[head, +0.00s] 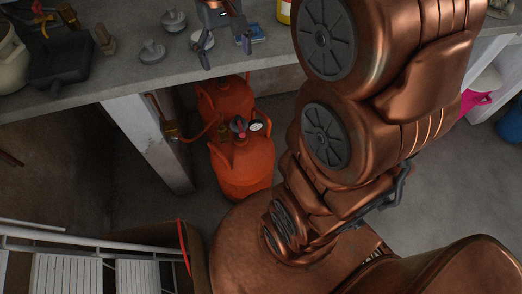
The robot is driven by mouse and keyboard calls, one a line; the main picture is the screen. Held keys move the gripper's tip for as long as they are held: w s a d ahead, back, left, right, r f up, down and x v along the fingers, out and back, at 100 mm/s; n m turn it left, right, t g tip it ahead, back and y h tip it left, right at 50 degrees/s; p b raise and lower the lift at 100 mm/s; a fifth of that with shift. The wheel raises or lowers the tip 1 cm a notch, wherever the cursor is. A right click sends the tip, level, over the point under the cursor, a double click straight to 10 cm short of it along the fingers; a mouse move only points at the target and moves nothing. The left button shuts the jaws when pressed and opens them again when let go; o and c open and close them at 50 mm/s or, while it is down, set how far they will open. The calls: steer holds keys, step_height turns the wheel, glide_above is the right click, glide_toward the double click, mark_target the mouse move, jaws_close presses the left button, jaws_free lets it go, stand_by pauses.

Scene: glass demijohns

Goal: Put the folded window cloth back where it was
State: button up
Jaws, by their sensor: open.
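My gripper (226,57) is open, pointing down over the front part of the grey workbench (285,53). No thing shows between its fingers. A small flat blue thing (257,33) lies on the bench just right of the right finger, partly hidden by it. It may be the folded window cloth, but it is too small to be sure. I cannot tell whether the finger touches it.
A whitish round thing (203,40) stands by the left finger. Grey knobbed pieces (152,52), a black pan (60,62) and a pale pot (12,55) stand left. A yellow container (284,12) stands right. Orange gas bottles (243,165) stand below the bench.

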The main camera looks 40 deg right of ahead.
steer(key=s+a+f, duration=0.3)
steer(key=s+f, duration=0.1)
steer(key=s, duration=0.6)
steer(key=s+a+f+n, duration=0.1)
steer(key=s+a+f, duration=0.2)
steer(key=s, duration=0.6)
steer(key=shift+s+f+g, duration=0.4)
steer(key=shift+f, duration=0.25)
